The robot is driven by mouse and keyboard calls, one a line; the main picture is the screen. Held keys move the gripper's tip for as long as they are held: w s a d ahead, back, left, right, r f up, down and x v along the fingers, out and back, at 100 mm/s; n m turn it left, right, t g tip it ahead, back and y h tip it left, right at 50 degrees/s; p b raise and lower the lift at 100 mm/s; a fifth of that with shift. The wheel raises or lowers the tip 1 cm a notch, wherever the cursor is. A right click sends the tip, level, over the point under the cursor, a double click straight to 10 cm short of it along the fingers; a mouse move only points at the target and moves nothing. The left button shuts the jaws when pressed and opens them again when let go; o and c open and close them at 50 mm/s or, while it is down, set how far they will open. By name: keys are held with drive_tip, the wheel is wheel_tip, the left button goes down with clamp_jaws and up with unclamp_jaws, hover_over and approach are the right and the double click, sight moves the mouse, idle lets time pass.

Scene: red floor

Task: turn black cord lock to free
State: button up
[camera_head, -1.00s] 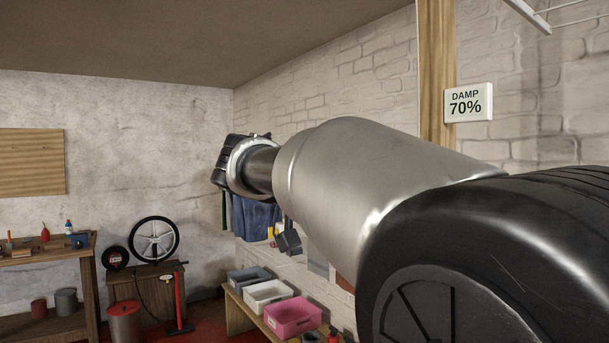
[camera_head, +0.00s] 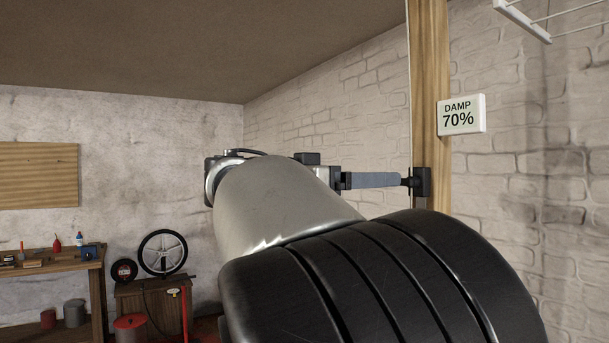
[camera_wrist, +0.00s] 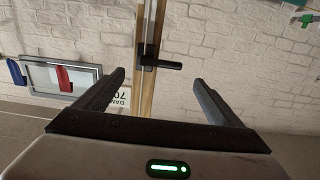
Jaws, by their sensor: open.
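The black cord lock (camera_head: 423,182) is fixed to the wooden post, beside a thin pale cord (camera_head: 409,70). In the wrist view the lock (camera_wrist: 148,55) has a black lever (camera_wrist: 168,65) pointing to the right, across the post. My gripper (camera_wrist: 158,78) is open and empty there, one finger on each side of the lever in the picture, with the lock beyond the fingertips. In the head view a grey finger of my gripper (camera_head: 398,180) reaches close to the lock from the left. I cannot tell whether it touches. My arm hides most of the hand.
A white rack (camera_head: 522,18) sticks out at upper right. A workbench (camera_head: 60,262) and a wheel (camera_head: 162,253) stand far left. The wall around the post is mostly bare.

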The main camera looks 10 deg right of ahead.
drive_tip(key=p+x, duration=0.1)
drive_tip(key=x, duration=0.6)
drive_tip(key=shift+d, duration=0.25)
drive_tip(key=shift+f, duration=0.1)
drive_tip(key=c, duration=1.5)
